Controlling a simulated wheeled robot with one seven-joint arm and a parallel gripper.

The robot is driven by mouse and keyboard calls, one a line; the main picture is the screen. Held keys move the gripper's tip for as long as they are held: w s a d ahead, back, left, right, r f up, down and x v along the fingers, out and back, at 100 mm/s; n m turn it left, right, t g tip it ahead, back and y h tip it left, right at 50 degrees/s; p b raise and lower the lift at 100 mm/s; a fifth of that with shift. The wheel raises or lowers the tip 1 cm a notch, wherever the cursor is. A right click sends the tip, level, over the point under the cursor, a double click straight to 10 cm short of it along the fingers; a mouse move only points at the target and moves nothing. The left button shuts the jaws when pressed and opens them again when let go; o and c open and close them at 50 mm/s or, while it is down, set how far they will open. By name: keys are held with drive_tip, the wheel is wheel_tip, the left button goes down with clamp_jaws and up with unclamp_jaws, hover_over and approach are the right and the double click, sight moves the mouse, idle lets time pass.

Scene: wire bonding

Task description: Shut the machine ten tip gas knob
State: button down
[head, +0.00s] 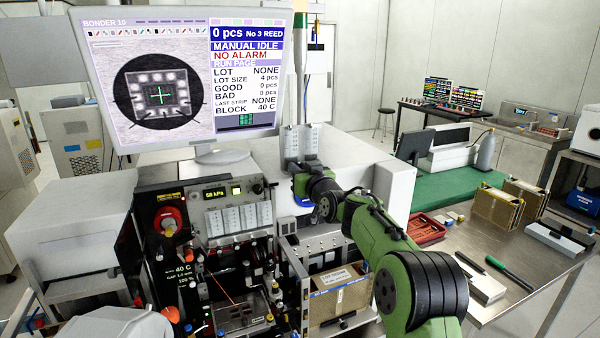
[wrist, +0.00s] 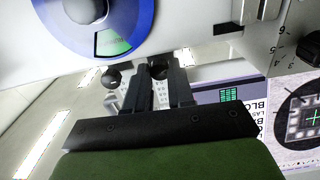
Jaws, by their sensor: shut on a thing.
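I see no readable label on this knob. In the head view my gripper (head: 297,169) is at the machine's right side, and the arm covers the held knob. A blue-rimmed round dial (wrist: 100,20) with a green sector is close by in the wrist view, apart from the fingers.
A second black ball-like knob (wrist: 112,78) is left of the fingers. A panel (head: 232,208) with a green display carries another dial (wrist: 311,48) with numbers. The screen (head: 200,75) reads MANUAL IDLE, NO ALARM. A bench (head: 470,250) with boxes stands right.

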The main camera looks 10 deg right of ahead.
drive_tip(key=shift+m, duration=1.5)
drive_tip(key=c, duration=1)
unclamp_jaws()
drive_tip(key=shift+s+b, duration=0.1)
drive_tip(key=shift+b, duration=0.25)
drive_tip(key=s+d+b, duration=0.1)
drive_tip(key=s, duration=0.4)
drive_tip(key=s+d+b, duration=0.1)
drive_tip(key=s, duration=0.4)
drive_tip(key=s+d+b, duration=0.1)
drive_tip(key=s+b, duration=0.1)
drive_tip(key=s, duration=0.3)
drive_tip(key=shift+s, duration=0.15)
drive_tip(key=shift+d, duration=0.1)
